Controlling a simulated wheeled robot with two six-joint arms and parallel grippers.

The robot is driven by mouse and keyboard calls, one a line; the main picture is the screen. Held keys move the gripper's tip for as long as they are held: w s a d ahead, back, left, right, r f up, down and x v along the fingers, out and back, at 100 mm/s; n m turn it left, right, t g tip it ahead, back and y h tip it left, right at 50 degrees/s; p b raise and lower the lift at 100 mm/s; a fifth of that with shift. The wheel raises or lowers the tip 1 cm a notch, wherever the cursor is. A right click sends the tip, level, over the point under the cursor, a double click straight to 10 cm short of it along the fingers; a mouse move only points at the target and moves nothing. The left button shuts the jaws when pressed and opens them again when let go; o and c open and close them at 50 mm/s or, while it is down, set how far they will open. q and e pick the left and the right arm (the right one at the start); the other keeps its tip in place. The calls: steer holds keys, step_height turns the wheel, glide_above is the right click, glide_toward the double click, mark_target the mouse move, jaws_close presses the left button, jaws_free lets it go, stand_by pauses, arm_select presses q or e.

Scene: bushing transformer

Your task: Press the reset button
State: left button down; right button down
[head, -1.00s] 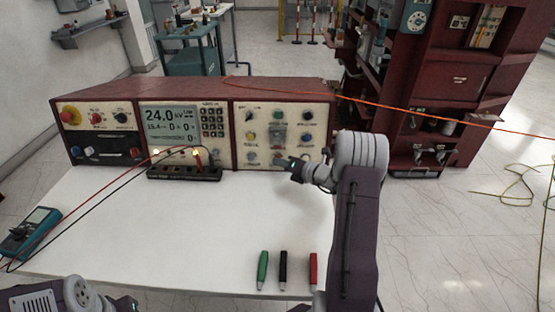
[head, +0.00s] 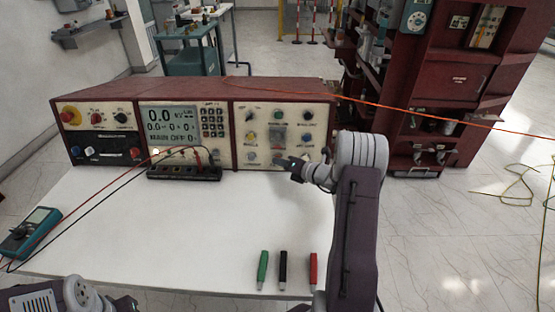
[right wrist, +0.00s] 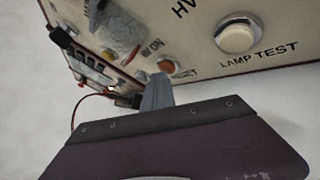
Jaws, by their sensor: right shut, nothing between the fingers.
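The control panel (head: 240,122) on the right part of the long maroon console carries rows of round buttons. In the right wrist view, an orange button (right wrist: 166,66) sits beside a partly hidden label ending in "SET". My right gripper (head: 280,162) is shut and empty, its tip at the lower middle of the panel. In the right wrist view its grey fingers (right wrist: 157,92) lie just below the orange button; I cannot tell whether they touch it. My left gripper (head: 126,303) is partly in view at the bottom left, its jaws unclear.
A large white button (right wrist: 236,38) marked "LAMP TEST" is to the right. The display (head: 170,120) reads 0.0 and "MAIN OFF". A dark terminal block (head: 184,173) with leads, a teal meter (head: 30,232) and green, black and red probes (head: 283,267) lie on the white table (head: 190,230).

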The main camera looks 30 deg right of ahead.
steer(key=shift+s+a+r, duration=0.15)
steer(key=shift+s+a, duration=0.2)
steer(key=shift+s, duration=0.2)
steer(key=shift+s+a+r, duration=0.2)
steer(key=shift+s+a, duration=0.2)
steer(key=shift+s, duration=0.3)
steer(key=shift+s+a+r, duration=0.2)
steer(key=shift+s+a, duration=0.25)
steer(key=shift+s, duration=0.2)
steer(key=shift+s+a+r, duration=0.2)
steer(key=shift+s+a, duration=0.2)
steer(key=shift+s, duration=0.3)
